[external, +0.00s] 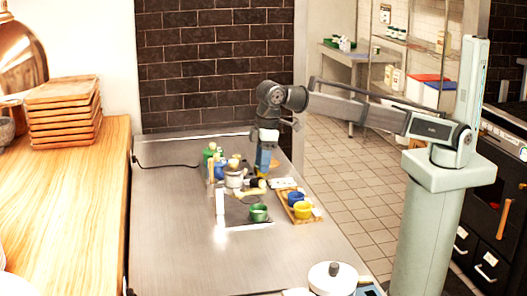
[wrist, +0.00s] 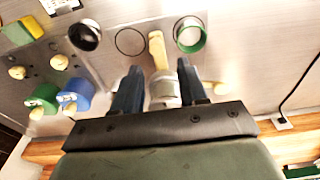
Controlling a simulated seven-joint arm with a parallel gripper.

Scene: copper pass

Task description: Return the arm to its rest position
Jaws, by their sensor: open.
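My gripper (external: 263,174) points down over the far part of the metal counter (external: 180,225) in the external view. In the wrist view my gripper (wrist: 161,68) has its two dark fingers spread apart. A pale cylindrical thing (wrist: 165,92) and a yellowish handle-like piece (wrist: 157,50) show in the gap between the fingers. I cannot tell their distance from the fingers, and neither looks clamped. A green cup (wrist: 190,36) lies just beyond the right finger in the wrist view; a green cup (external: 258,213) also stands on the dark mat (external: 238,212) in the external view.
A brick wall (external: 215,70) stands behind. The counter's left side is mostly clear.

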